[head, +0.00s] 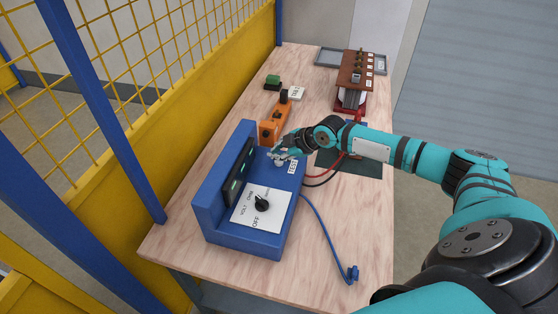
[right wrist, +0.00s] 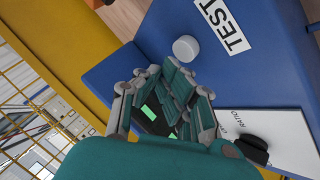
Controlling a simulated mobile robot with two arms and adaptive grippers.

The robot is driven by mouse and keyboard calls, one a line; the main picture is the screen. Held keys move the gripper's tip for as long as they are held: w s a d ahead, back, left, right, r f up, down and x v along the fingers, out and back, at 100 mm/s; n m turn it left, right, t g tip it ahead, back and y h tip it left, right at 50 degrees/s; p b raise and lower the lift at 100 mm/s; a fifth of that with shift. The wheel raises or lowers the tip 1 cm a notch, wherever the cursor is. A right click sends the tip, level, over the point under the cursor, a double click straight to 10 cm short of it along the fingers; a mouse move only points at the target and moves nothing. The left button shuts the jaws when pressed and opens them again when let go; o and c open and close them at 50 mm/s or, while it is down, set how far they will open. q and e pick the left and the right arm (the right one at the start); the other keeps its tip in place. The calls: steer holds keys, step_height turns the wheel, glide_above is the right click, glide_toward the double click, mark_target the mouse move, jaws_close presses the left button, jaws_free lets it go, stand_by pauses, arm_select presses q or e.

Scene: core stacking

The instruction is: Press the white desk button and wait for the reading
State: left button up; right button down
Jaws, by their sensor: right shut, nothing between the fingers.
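The white desk button (right wrist: 186,48) is a short round cap on the top of the blue tester box (head: 273,228), beside the TEST label (right wrist: 222,24). In the head view the button (head: 279,163) shows just below my right fingertips. My right gripper (head: 278,153) is shut and empty over that end of the box. In the right wrist view its fingertips (right wrist: 161,71) are close to the button, with a strip of blue between them in the picture; I cannot tell the height gap. The dark display (head: 239,172) shows small green marks, too small to read. My left gripper is not in view.
A black dial (head: 262,203) sits on the box's white panel. An orange device (head: 273,122) stands behind the box. Red and black leads run off to the right, and a blue cable (head: 331,238) lies on the wooden table (head: 180,238). A yellow fence borders the left.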

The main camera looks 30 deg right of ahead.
mark_target(278, 162)
steer(key=shift+f, duration=0.1)
stand_by(0.3)
steer(key=shift+f+b, duration=0.3)
steer(key=shift+f, duration=0.05)
steer(key=shift+f+b, duration=0.4)
steer(key=shift+f, duration=0.15)
stand_by(0.6)
steer(key=shift+r, duration=0.1)
steer(key=shift+r+p, duration=0.75)
steer(key=shift+r, duration=0.1)
steer(key=shift+r, duration=0.15)
step_height(278, 162, up, 5)
steer(key=p, duration=0.4)
stand_by(0.4)
